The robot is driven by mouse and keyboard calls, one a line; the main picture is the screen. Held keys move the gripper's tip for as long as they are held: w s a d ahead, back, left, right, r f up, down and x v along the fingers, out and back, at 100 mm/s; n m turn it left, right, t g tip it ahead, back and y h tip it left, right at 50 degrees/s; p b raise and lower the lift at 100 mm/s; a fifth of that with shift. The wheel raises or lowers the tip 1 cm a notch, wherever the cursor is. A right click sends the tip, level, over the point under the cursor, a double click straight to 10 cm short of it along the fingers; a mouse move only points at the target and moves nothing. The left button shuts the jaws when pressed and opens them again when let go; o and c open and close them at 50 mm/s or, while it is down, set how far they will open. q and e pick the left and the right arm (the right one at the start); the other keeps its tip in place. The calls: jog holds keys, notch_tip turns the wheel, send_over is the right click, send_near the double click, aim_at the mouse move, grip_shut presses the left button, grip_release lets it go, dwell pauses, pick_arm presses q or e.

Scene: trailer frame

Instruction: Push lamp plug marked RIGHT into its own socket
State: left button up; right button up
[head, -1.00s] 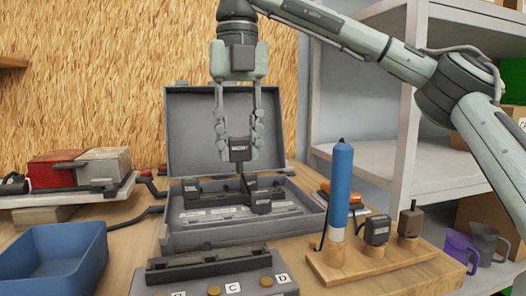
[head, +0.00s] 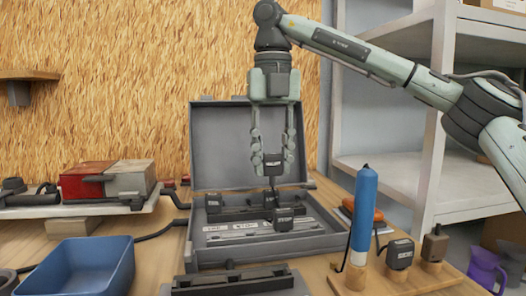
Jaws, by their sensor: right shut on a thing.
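My right gripper (head: 273,152) hangs from above, shut on a small black plug (head: 273,165) with a white label. The label is too blurred to read with certainty. The plug is held in front of the raised lid of a grey case (head: 220,150), above the case's interior. Inside the case, a grey strip with white labels (head: 262,231) lies across the front. Black blocks with white lettering (head: 285,222) stand behind it, partly overlapping one another. I cannot tell which socket belongs to the held plug. My left gripper is not in view.
A wooden stand (head: 398,281) at the right carries a blue cylinder (head: 364,215), a black plug (head: 400,253) and a brown piece (head: 434,246). A blue bin (head: 85,270) is at front left. A dark grey block (head: 232,280) lies before the case. Grey shelves (head: 395,170) stand behind right.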

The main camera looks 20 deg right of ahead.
jog(key=w+d+f+p, duration=0.2)
jog(key=w+d, duration=0.4)
jog(key=d, duration=0.4)
jog(key=shift+w+p, duration=0.2)
jog(key=shift+p, duration=0.4)
jog(key=shift+a+f, duration=0.1)
jog(key=shift+f, duration=0.05)
jog(key=shift+f+b, duration=0.8)
jog(key=shift+f, duration=0.9)
jog(key=shift+f, duration=0.1)
jog(key=shift+f, duration=0.4)
jog(key=shift+f, duration=0.1)
